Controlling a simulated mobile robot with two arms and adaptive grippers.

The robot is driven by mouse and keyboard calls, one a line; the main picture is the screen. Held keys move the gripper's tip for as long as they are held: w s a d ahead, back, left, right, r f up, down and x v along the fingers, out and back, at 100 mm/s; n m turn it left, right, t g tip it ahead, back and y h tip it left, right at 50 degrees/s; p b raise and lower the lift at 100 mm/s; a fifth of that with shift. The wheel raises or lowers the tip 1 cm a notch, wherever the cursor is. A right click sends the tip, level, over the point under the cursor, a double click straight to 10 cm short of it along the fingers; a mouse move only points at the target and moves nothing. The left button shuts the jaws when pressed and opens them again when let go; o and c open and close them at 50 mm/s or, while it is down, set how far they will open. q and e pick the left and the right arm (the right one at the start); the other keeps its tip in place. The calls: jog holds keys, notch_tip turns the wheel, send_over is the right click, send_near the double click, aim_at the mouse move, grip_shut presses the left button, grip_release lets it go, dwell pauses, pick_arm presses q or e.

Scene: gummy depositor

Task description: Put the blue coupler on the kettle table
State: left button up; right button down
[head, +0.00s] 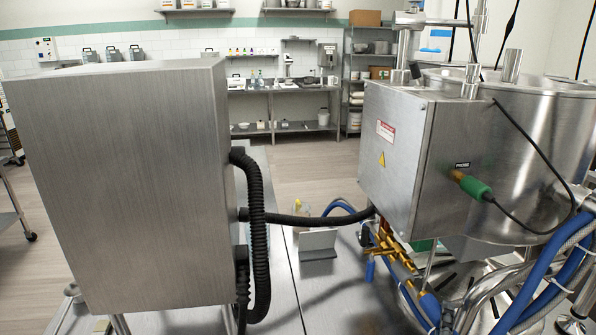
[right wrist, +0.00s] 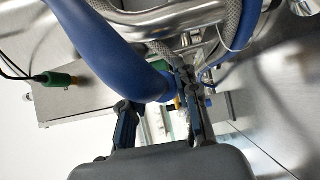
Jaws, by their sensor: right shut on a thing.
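My right gripper (right wrist: 160,98) shows in the right wrist view with its two dark fingers apart and a thick blue piece between them. I take this piece as the blue coupler (right wrist: 152,88) at the end of a blue hose; the fingers partly hide it, and its end is not clear. In the head view, blue hoses (head: 545,270) crowd the lower right, below the steel kettle (head: 560,130). The steel table top (head: 345,318) shows at the bottom centre. My left gripper is out of view.
A steel cabinet (head: 120,180) with black corrugated hoses (head: 258,240) fills the left. A control box (head: 410,150) with a green probe plug (head: 473,187) stands by the kettle. Brass fittings (head: 392,250) sit below it. The table's front middle is bare.

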jog(key=s+a+f+n+t+y+b, duration=0.1)
jog(key=s+a+f+n+t+y, duration=0.1)
jog(key=s+a+n+y, duration=0.4)
jog(key=s+a+f+y, duration=0.1)
jog(key=s+a+y, duration=0.3)
jog(key=a, duration=0.3)
jog(key=shift+t, duration=0.4)
